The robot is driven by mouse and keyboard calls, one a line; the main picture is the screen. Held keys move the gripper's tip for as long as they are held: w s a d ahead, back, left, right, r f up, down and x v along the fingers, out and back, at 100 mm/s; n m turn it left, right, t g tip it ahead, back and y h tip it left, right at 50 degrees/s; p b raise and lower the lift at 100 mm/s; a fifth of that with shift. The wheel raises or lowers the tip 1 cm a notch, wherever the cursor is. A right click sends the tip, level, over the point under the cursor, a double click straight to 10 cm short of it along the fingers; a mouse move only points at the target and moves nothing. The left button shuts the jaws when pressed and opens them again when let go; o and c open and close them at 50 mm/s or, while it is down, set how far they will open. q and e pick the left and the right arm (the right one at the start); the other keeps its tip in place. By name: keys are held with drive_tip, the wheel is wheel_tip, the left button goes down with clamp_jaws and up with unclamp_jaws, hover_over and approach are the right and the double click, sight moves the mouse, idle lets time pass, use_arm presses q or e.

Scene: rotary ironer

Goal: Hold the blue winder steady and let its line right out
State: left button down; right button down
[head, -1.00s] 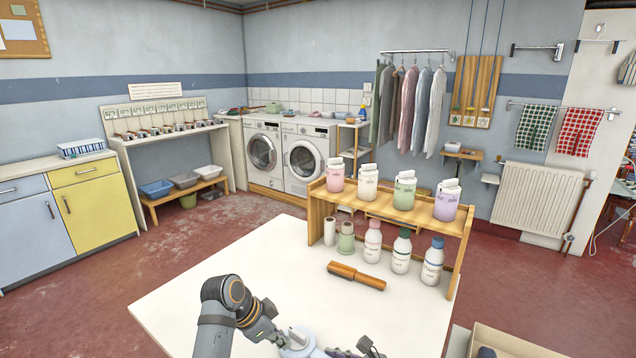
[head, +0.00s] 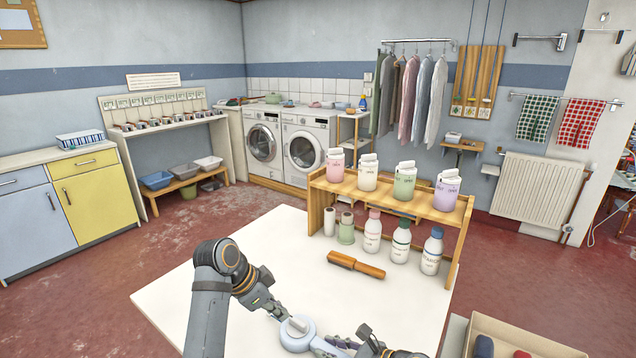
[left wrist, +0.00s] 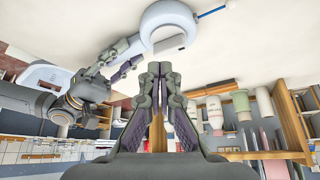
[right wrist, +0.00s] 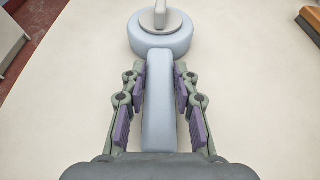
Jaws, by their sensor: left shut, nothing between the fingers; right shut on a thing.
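The pale blue winder (head: 296,334) is low in the head view, on or just over the white table, with a round drum and a straight handle. In the right wrist view, my right gripper (right wrist: 160,85) is shut on its handle (right wrist: 159,110), and a grey piece (right wrist: 160,15) tops the drum. In the left wrist view, the winder (left wrist: 168,18) is at the top, with a short blue line (left wrist: 212,12) at its right, ending at a pale piece. My left gripper (left wrist: 160,70) is shut and empty, close to the winder; contact is unclear.
A wooden rack (head: 388,194) with several bottles stands at the table's back right. A brown wooden-handled tool (head: 356,265) lies in front of it. An open box (head: 535,340) is at lower right. The white table (head: 180,300) is clear at left.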

use_arm(q)
drive_tip(key=w+a, duration=0.2)
drive_tip(key=w, duration=0.1)
approach(294, 334)
drive_tip(key=shift+w+a+f, duration=0.1)
drive_tip(key=shift+w+f, duration=0.7)
drive_tip(key=shift+f, duration=0.2)
drive_tip(key=shift+w+a+f, duration=0.1)
drive_tip(key=shift+w+f, duration=0.75)
drive_tip(key=shift+f, duration=0.15)
drive_tip(key=shift+d, duration=0.6)
drive_tip(key=shift+s, duration=0.1)
drive_tip(key=shift+s+d, duration=0.15)
drive_tip(key=shift+s, duration=0.35)
drive_tip(key=shift+s+d, duration=0.3)
drive_tip(key=shift+s, duration=0.15)
drive_tip(key=shift+s+d, duration=0.1)
drive_tip(key=shift+d, duration=0.05)
